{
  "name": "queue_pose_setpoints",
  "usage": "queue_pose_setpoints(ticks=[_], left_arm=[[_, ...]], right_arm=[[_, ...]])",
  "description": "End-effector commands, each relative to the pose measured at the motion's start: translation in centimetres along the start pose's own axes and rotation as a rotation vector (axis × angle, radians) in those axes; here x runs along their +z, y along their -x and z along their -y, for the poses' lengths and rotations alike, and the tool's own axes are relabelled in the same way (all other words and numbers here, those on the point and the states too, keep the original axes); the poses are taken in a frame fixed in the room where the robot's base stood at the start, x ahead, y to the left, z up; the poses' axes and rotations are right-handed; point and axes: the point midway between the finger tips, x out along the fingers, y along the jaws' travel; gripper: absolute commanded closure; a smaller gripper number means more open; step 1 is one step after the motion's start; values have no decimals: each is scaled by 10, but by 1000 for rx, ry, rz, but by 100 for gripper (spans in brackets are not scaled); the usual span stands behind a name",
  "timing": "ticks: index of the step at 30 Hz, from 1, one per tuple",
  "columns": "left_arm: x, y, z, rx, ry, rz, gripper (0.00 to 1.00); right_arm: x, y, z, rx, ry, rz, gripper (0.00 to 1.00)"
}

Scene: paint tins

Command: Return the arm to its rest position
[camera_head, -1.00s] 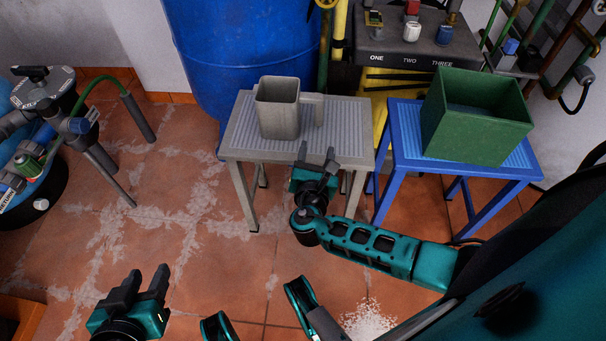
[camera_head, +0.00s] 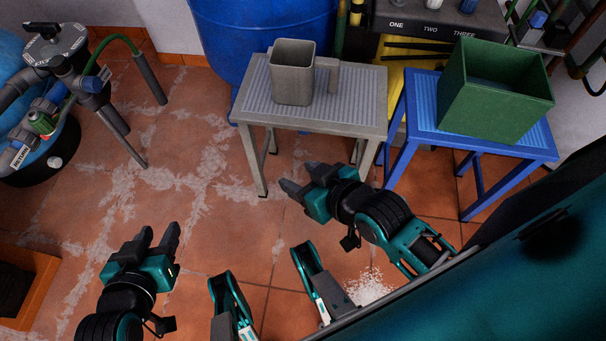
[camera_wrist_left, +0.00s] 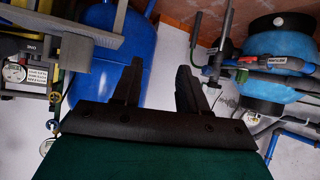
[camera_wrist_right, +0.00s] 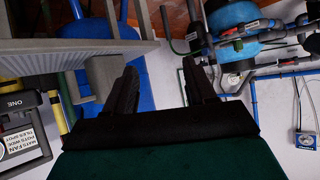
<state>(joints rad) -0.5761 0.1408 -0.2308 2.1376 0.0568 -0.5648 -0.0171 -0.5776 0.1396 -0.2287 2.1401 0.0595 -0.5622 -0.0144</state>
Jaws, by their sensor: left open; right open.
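My right gripper (camera_head: 305,183) is open and empty, in front of and below the grey table's front edge in the head view. Its fingers also show in the right wrist view (camera_wrist_right: 158,90), with nothing between them. My left gripper (camera_head: 158,240) is open and empty over the tiled floor at the lower left. Its fingers show in the left wrist view (camera_wrist_left: 157,85), also with nothing between them. Both grippers are apart from the tables. A grey square jug (camera_head: 292,75) with its handle to the right stands upright on the grey table (camera_head: 350,105).
A green open box (camera_head: 500,105) stands on a blue table (camera_head: 425,105) at the right. A blue barrel (camera_head: 250,35) stands behind the grey table. Pump equipment (camera_head: 60,90) is at the left and an orange-edged crate (camera_head: 42,285) at the lower left. The middle floor is clear.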

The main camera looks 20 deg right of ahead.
Motion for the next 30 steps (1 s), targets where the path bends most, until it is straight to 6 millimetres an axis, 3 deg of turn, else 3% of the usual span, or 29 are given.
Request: queue_pose_setpoints(ticks=[5, 8, 10, 13, 21, 30], left_arm=[[-7, 5, 0, 0, 0, 0, 57], [-24, 16, 0, -4, -2, -6, 57], [-40, 26, 2, -12, -4, -14, 57], [-46, 41, 10, -39, -9, 7, 57], [-83, 82, 20, -74, -17, 14, 57], [-98, 102, 26, -94, -24, 16, 57]], right_arm=[[-5, 4, 0, 2, 3, 2, 45], [-18, 14, -2, 9, 5, 3, 45], [-30, 25, -3, 18, 7, 7, 45], [-46, 41, -8, 34, 12, 10, 45], [-83, 81, -18, 71, 22, 17, 45], [-97, 101, -25, 93, 31, 20, 45]])
